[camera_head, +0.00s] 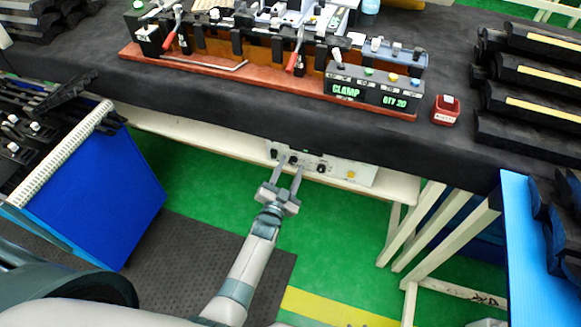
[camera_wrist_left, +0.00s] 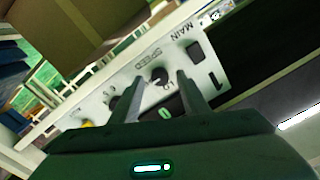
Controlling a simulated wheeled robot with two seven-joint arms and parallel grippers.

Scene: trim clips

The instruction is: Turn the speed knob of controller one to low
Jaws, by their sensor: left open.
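The white controller panel (camera_head: 337,167) is mounted under the front edge of the dark bench. It also shows in the left wrist view (camera_wrist_left: 205,70), tilted and upside down, with a "1", "MAIN" and "SPEED" printed on it. The dark round speed knob (camera_wrist_left: 158,75) sits beside the word "SPEED". My left gripper (camera_head: 291,164) is open in front of the panel. In the wrist view its two fingers (camera_wrist_left: 160,79) stand on either side of the knob, with a gap showing. I cannot read the knob's pointer. My right gripper is out of view.
Another dark knob (camera_head: 320,168) and a yellow button (camera_head: 351,174) lie further right on the panel. A blue-sided rack (camera_head: 95,205) is at the left.

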